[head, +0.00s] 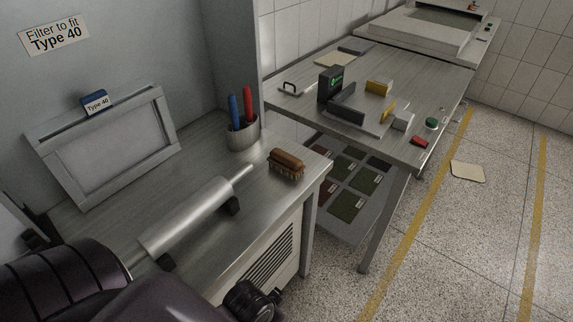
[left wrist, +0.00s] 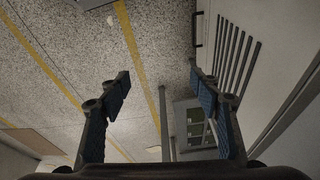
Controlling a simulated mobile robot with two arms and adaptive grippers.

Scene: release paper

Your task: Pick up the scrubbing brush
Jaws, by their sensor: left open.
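The scrubbing brush (head: 286,160), with a brown wooden back and pale bristles, lies bristles down near the right end of the steel bench in the head view. It does not show in the left wrist view. My left gripper (left wrist: 158,84) is open and empty in the left wrist view, its fingers spread against the floor and the bench's vented side. In the head view, dark parts of my arm fill the bottom left, and a black joint shows low in front of the bench, apart from the brush. The left fingertips are not visible there. My right gripper is not in view.
A metal roller (head: 187,216) lies on the bench left of the brush. A framed screen (head: 104,146) leans at the back. A second table (head: 423,92) holds several small items. The bench edge drops to open floor.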

